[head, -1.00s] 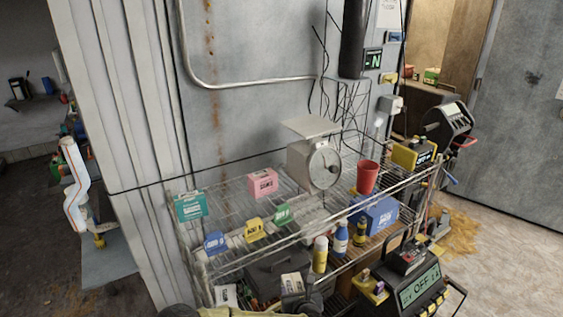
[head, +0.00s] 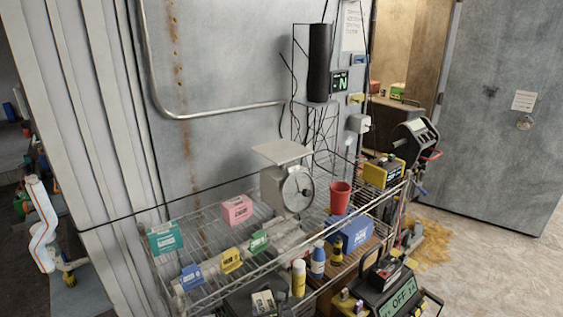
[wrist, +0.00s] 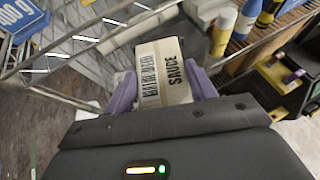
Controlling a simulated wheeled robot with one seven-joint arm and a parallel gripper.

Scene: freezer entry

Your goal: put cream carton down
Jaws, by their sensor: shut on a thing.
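The cream carton (wrist: 164,72), a small box with dark lettering reading "SAUCE", sits between the two purple fingers of my gripper (wrist: 163,88) in the wrist view. The fingers are shut on its two sides. In the head view the carton (head: 263,302) shows at the bottom edge, near the front of the wire rack (head: 215,205). My gripper is mostly cut off there. I cannot tell whether the carton touches anything below it.
Bare wire shows between the boxes.

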